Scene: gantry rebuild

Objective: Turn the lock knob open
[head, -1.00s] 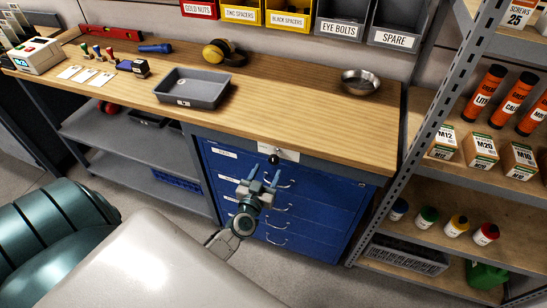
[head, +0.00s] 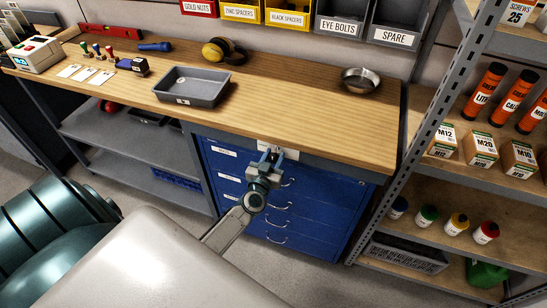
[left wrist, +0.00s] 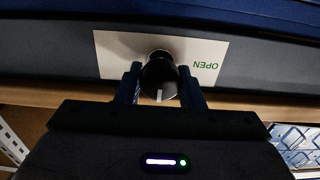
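The lock knob (left wrist: 159,78) is black and round with a white line on its face. It sits on a white plate (left wrist: 112,52) that has the word OPEN, upside down in the left wrist view. In the head view the plate (head: 292,154) is at the top of the blue drawer cabinet (head: 325,200), just below the bench top. My left gripper (left wrist: 160,78) is at the knob, one finger on each side of it, open; a thin gap seems to show. In the head view my left gripper (head: 273,155) largely hides the knob. My right gripper is not in view.
The wooden bench top (head: 290,110) overhangs just above the knob. A grey tray (head: 191,87) and a metal bowl (head: 361,80) stand on it. Shelving with boxes (head: 480,149) is at the right. Drawer handles (head: 281,205) stick out below my gripper.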

